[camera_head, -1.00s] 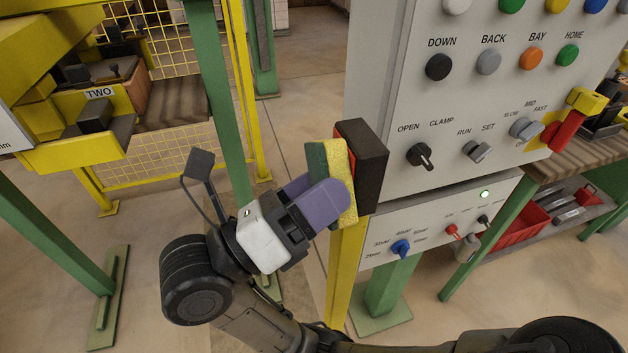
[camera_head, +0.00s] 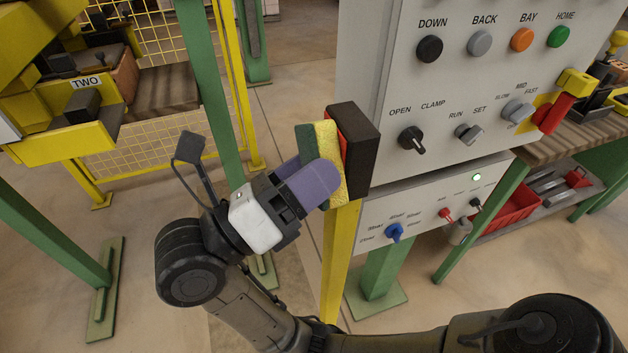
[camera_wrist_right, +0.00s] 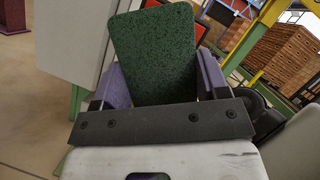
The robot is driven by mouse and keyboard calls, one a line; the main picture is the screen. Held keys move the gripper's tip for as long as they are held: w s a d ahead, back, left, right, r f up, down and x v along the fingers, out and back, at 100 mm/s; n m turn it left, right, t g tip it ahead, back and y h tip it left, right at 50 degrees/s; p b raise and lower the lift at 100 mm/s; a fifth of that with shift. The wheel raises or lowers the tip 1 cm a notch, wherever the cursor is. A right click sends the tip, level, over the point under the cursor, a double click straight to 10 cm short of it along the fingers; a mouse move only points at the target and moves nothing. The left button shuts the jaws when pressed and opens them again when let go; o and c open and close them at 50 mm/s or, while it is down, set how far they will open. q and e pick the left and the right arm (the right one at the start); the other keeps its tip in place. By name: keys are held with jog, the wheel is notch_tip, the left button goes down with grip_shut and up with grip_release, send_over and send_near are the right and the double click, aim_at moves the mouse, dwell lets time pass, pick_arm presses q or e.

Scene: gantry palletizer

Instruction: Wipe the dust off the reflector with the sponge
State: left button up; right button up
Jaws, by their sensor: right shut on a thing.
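My right gripper (camera_head: 312,180) has purple fingers and is shut on the sponge (camera_head: 328,160), which is yellow with a dark green scouring side. In the right wrist view the sponge's green side (camera_wrist_right: 155,50) fills the space between the purple fingers. The reflector (camera_head: 344,137) is a red face on a black box-like housing (camera_head: 359,150) on top of a yellow post. The sponge's yellow side is against or very close to the red face, which it mostly hides. I cannot tell whether they touch, nor see any dust. My left gripper is not in view.
A grey control panel (camera_head: 440,80) with knobs and buttons stands just right of the reflector. The yellow post (camera_head: 338,260) is below it. A green post (camera_head: 212,90) and yellow mesh fence (camera_head: 170,35) stand at the left. A workbench (camera_head: 575,135) is at the right.

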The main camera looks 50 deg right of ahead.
aim_at(300, 152)
jog(key=shift+w+d, duration=0.55)
jog(key=shift+w, duration=0.3)
jog(key=shift+w+d, duration=0.55)
jog(key=shift+w, duration=0.25)
jog(key=shift+r, duration=0.15)
jog(key=shift+s+a, duration=0.55)
jog(key=shift+s, duration=0.25)
jog(key=shift+s+a, duration=0.5)
jog(key=shift+s, duration=0.3)
jog(key=shift+s+a, duration=0.55)
jog(key=shift+s, duration=0.25)
jog(key=shift+s+a, duration=0.35)
jog(key=shift+a, duration=0.15)
jog(key=shift+w+d, duration=0.1)
jog(key=shift+w+d+p, duration=0.15)
jog(key=shift+w+d, duration=0.85)
jog(key=shift+w, duration=0.35)
jog(key=shift+w+d+p, duration=0.15)
jog(key=shift+w+d, duration=0.85)
jog(key=shift+w, duration=0.3)
jog(key=shift+a, duration=0.1)
